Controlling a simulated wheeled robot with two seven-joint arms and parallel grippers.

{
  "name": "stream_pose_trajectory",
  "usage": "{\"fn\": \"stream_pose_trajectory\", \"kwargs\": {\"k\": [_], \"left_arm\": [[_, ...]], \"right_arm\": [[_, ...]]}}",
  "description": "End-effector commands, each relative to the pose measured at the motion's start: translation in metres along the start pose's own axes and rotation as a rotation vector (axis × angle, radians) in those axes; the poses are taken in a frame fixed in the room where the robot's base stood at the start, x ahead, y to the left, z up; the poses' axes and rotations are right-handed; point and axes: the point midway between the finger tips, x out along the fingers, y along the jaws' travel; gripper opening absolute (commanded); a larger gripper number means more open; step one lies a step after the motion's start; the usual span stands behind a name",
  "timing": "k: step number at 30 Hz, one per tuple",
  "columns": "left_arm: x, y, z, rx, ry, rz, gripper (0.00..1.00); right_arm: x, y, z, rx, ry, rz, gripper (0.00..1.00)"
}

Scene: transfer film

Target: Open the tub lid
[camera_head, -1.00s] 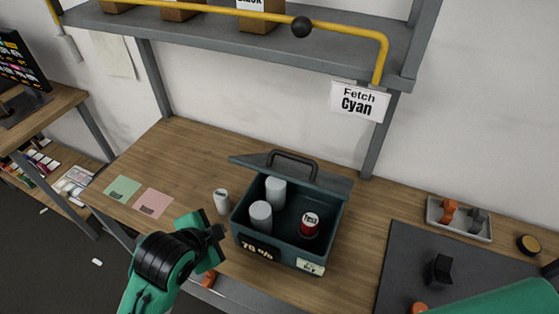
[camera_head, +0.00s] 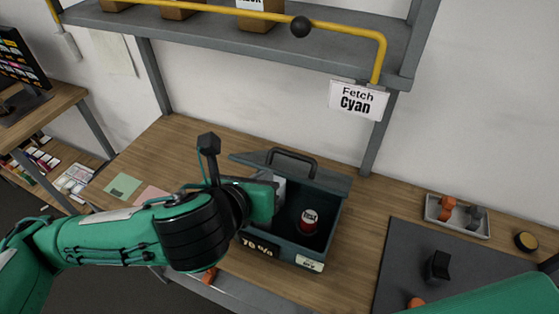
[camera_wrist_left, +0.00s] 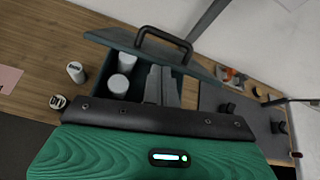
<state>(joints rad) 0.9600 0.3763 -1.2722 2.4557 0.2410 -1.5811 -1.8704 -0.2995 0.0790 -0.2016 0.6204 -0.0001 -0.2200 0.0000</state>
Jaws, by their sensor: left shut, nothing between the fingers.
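The dark teal tub (camera_head: 288,253) stands on the bench. Its lid (camera_head: 335,183), with an arched handle (camera_head: 292,154), is raised and tilted at the tub's rear edge, leaving the tub open on top. A red-and-white canister (camera_head: 307,222) stands inside. White canisters (camera_wrist_left: 127,62) show inside in the left wrist view. My left gripper (camera_head: 264,196) is over the left part of the tub, in front of the lid, and hides some of the contents. In the left wrist view its fingers (camera_wrist_left: 162,85) are shut and empty. I cannot tell whether they touch anything. My right gripper is not visible.
A shelf (camera_head: 220,28) with a yellow rail overhangs the back. A grey tray (camera_head: 459,224) with small parts and a dark mat (camera_head: 397,260) lie to the right. Green (camera_head: 122,187) and pink (camera_head: 152,195) notes lie left. A small white cup (camera_wrist_left: 75,72) stands beside the tub.

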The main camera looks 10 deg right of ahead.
Motion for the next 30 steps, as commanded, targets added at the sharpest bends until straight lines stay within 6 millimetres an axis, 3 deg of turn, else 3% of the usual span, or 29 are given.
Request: {"fn": "stream_pose_trajectory", "kwargs": {"k": [4, 11, 21, 30], "left_arm": [[-0.004, 0.001, 0.003, 0.157, -0.009, 0.014, 0.00], [0.004, 0.001, 0.005, 0.217, -0.006, 0.021, 0.00], [0.062, 0.002, 0.007, 0.213, -0.005, 0.022, 0.00], [0.093, 0.003, 0.005, 0.214, -0.007, 0.020, 0.00]], "right_arm": [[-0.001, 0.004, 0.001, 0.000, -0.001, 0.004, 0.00], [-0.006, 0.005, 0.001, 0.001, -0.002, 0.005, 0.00], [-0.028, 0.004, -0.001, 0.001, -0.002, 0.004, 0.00], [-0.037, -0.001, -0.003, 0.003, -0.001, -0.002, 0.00]]}}
